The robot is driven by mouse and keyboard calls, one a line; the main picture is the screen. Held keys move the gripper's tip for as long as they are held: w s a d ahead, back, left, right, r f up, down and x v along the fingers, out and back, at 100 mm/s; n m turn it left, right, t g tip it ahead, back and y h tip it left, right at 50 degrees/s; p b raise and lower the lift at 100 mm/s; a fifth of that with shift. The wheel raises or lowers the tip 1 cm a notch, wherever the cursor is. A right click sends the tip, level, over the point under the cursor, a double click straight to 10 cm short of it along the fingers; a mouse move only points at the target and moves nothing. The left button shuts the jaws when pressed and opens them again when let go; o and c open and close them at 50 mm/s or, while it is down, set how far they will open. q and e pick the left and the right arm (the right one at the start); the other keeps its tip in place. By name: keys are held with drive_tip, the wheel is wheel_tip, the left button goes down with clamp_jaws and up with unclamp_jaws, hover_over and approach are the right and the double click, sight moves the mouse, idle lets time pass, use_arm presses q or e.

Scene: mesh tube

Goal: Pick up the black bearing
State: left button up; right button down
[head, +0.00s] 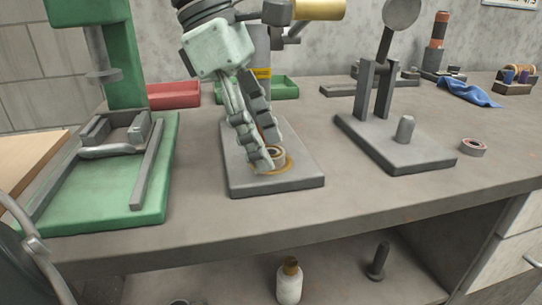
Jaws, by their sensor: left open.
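My left gripper (271,151) reaches down from the top over a grey base plate (305,180) on the workbench. Its fingers are open, with their tips at a small dark ring with a brownish rim (278,154), which sits on a tan round patch on the plate. The fingers partly hide this ring, and I cannot tell whether they touch it. Another ring-shaped part, grey with a reddish inside (473,147), lies on the bench at the right. I cannot tell for sure which ring is the black bearing. My right gripper is not in view.
A green press (150,200) stands at the left. A grey stand with a lever and a short peg (405,130) is right of the plate. Red (174,95) and green (285,86) trays and a blue cloth (468,93) lie behind. A bottle (289,284) stands on the lower shelf.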

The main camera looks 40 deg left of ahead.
use_arm(q)
drive_tip(key=shift+f, duration=0.1)
clamp_jaws()
idle(0.3)
